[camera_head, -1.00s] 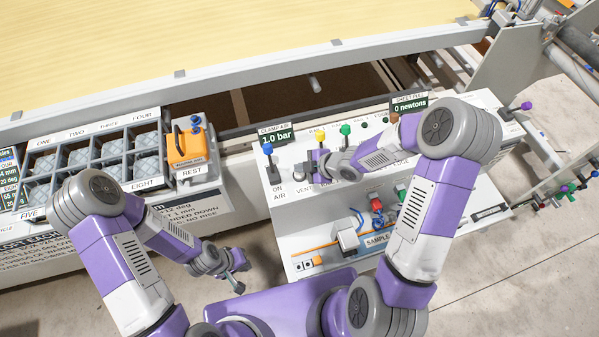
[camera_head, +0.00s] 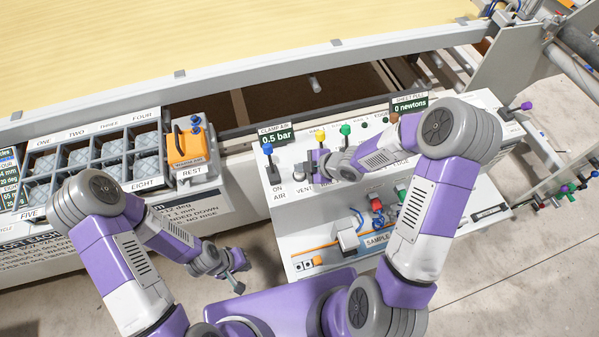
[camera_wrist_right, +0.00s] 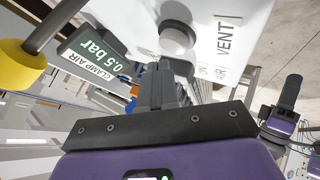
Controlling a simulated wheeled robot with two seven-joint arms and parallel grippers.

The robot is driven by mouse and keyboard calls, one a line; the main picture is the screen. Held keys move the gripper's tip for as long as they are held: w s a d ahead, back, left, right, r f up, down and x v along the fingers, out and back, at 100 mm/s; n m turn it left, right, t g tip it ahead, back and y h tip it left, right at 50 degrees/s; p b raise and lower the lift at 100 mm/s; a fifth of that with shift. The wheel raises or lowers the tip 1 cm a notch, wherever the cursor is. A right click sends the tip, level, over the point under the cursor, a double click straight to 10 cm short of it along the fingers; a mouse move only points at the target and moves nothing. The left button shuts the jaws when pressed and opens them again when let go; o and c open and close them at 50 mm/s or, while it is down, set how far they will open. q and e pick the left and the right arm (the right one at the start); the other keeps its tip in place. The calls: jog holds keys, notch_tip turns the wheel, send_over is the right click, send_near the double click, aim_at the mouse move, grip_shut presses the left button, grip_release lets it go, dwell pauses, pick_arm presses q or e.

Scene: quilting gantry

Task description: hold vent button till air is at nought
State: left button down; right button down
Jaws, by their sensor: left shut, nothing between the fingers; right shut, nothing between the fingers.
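The clamp air display (camera_head: 275,135) reads 0.5 bar; it also shows in the right wrist view (camera_wrist_right: 92,55). The round pale vent button (camera_wrist_right: 177,39) sits beside the VENT label (camera_wrist_right: 226,38) on the white panel. My right gripper (camera_wrist_right: 158,66) is shut and empty, its fingertips at the near edge of the button. The wrist view does not clearly show the contact. My left gripper (camera_head: 239,287) is shut and empty, low in front of the bench.
A blue-knobbed lever (camera_head: 268,150) stands left of my right gripper, above the ON AIR label. Yellow (camera_head: 320,139) and green (camera_head: 346,129) knobbed levers stand close behind it. The sheet pull display (camera_head: 409,105) reads 0 newtons. An orange tool (camera_head: 190,145) sits on the REST stand.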

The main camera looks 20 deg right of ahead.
aim_at(302, 175)
jog(key=shift+f, duration=0.1)
jog(key=shift+f+b, duration=0.35)
jog(key=shift+b, duration=0.1)
jog(key=shift+f+b, duration=0.55)
dwell(0.6)
jog(key=shift+r, duration=0.1)
dwell(1.4)
jog(key=shift+r+p, duration=0.9)
notch_tip(302, 175, up, 5)
jog(key=p, duration=0.4)
jog(key=shift+p, duration=0.4)
